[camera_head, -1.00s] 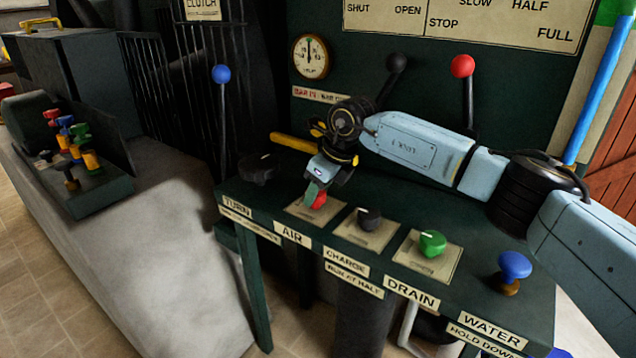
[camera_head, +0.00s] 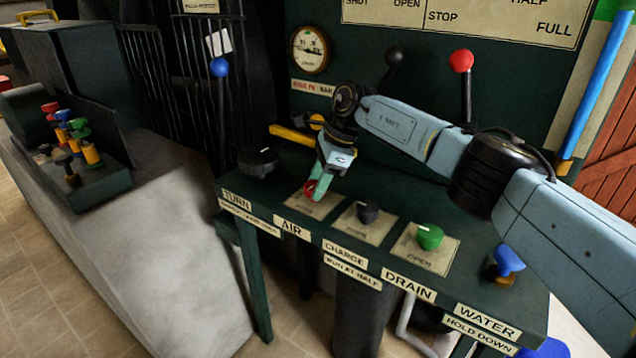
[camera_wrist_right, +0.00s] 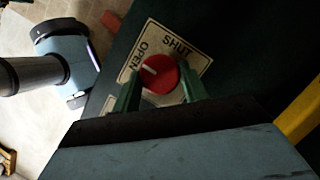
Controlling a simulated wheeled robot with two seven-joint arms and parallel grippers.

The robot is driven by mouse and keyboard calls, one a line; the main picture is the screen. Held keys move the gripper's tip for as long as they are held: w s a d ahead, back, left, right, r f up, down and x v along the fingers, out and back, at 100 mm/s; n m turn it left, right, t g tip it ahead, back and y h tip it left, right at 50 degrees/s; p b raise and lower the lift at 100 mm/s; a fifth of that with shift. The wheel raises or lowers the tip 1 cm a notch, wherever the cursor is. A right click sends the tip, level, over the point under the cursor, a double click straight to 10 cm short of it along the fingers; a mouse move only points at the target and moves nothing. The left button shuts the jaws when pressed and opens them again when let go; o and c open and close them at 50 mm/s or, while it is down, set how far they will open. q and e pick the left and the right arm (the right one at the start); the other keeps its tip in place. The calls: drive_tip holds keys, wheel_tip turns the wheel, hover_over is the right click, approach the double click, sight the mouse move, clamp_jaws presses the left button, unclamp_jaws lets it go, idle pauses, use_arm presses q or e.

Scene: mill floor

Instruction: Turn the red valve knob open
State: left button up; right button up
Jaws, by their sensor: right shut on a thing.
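The red valve knob (camera_head: 310,187) sits on a cream plate above the AIR label on the dark green bench. In the right wrist view the round red knob (camera_wrist_right: 160,75) has a white pointer line directed towards the word OPEN; SHUT is at the plate's upper right. My right gripper (camera_head: 318,186) reaches down over it with green fingers. In the wrist view the fingers (camera_wrist_right: 160,88) stand on either side of the knob, shut on it. They hide part of the knob in the head view. My left gripper is not in view.
A black knob (camera_head: 368,211), green knob (camera_head: 430,237) and blue knob (camera_head: 508,262) stand to the right. A dark knob (camera_head: 258,162) is to the left. Black (camera_head: 393,54) and red-topped (camera_head: 461,62) levers rise behind my arm. A gauge (camera_head: 309,50) hangs on the panel.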

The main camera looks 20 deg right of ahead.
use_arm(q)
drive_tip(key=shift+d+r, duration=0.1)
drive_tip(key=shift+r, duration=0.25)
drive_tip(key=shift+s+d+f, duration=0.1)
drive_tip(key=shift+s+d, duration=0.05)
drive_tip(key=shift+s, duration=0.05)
use_arm(e)
drive_tip(key=o, duration=1)
drive_tip(key=shift+c, duration=0.2)
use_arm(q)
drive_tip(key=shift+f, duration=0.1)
use_arm(e)
drive_tip(key=shift+d+r, duration=0.1)
drive_tip(key=shift+r, duration=0.1)
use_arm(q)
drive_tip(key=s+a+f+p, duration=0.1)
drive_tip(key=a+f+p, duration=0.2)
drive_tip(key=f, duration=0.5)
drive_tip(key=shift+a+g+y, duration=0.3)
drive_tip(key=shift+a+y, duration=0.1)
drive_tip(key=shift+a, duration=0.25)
use_arm(e)
drive_tip(key=v, duration=1.3)
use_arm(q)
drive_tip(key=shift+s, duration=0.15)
use_arm(e)
drive_tip(key=shift+w, duration=0.1)
